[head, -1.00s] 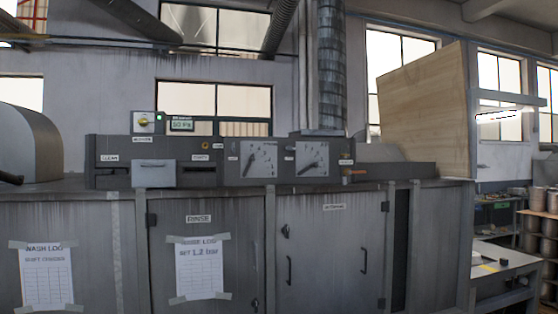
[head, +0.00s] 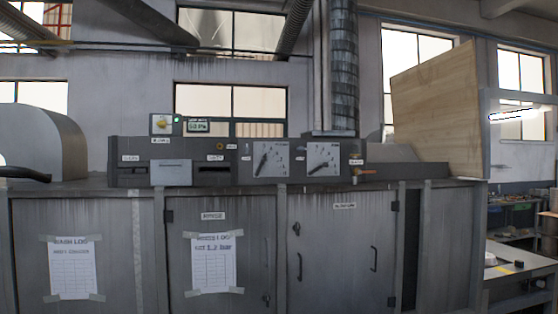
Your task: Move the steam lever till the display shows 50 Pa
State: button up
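A small green-lit display (head: 197,126) stands on top of the grey control panel in the head view. Its blurred text looks like 50 Pa, but I cannot read the digits surely. A short orange-brown handle (head: 364,171) sticks out at the panel's right end, under a small white label (head: 355,162) too small to read. It may be the steam lever; I cannot confirm it. My gripper is not in view.
Two dial gauges (head: 268,159) (head: 323,158) sit mid-panel. Grey cabinets (head: 344,250) with taped log sheets (head: 213,263) stand below. A wooden board (head: 440,110) rises at right.

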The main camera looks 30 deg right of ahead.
aim_at(264, 159)
jog(key=u, duration=0.1)
jog(key=i, duration=0.95)
jog(key=z, duration=0.1)
